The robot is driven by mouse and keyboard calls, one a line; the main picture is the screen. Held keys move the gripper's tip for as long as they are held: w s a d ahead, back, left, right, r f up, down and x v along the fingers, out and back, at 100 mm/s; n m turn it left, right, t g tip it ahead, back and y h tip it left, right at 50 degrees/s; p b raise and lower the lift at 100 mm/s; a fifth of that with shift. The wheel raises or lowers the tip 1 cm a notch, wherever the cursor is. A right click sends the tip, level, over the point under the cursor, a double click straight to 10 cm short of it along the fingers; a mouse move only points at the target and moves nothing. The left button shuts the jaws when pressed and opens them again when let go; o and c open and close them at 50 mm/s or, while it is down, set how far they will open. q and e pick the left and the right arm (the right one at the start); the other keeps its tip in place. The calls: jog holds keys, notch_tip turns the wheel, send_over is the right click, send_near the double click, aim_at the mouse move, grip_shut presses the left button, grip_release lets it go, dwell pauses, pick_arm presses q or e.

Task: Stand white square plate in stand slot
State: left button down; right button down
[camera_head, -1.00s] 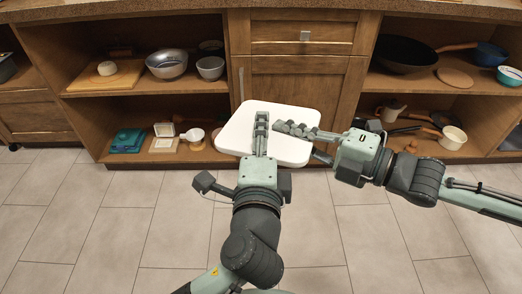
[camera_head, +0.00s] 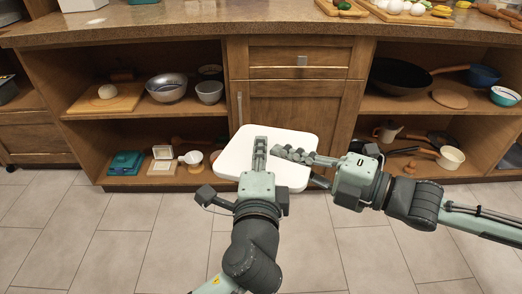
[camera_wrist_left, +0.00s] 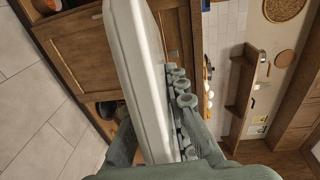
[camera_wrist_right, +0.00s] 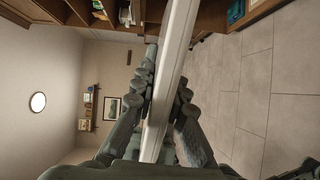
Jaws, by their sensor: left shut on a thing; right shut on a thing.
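The white square plate (camera_head: 236,160) has rounded corners and is held nearly flat in front of the cabinet. My left gripper (camera_head: 260,150) is shut on its near edge, one finger lying over the top face. My right gripper (camera_head: 285,152) is shut on its right side. In the left wrist view the plate (camera_wrist_left: 135,65) runs edge-on between the fingers. In the right wrist view the plate (camera_wrist_right: 172,70) also sits edge-on between both fingers. I cannot make out a stand with slots in any view.
The countertop (camera_head: 190,22) above holds a white tray (camera_head: 82,4) at left and boards with food at right. Open shelves hold metal bowls (camera_head: 166,88), a dark pan (camera_head: 400,76) and a white pot (camera_head: 450,157). The tiled floor in front is clear.

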jog(key=c, duration=1.5)
grip_release()
jog(key=shift+o, duration=0.2)
jog(key=shift+d, duration=0.1)
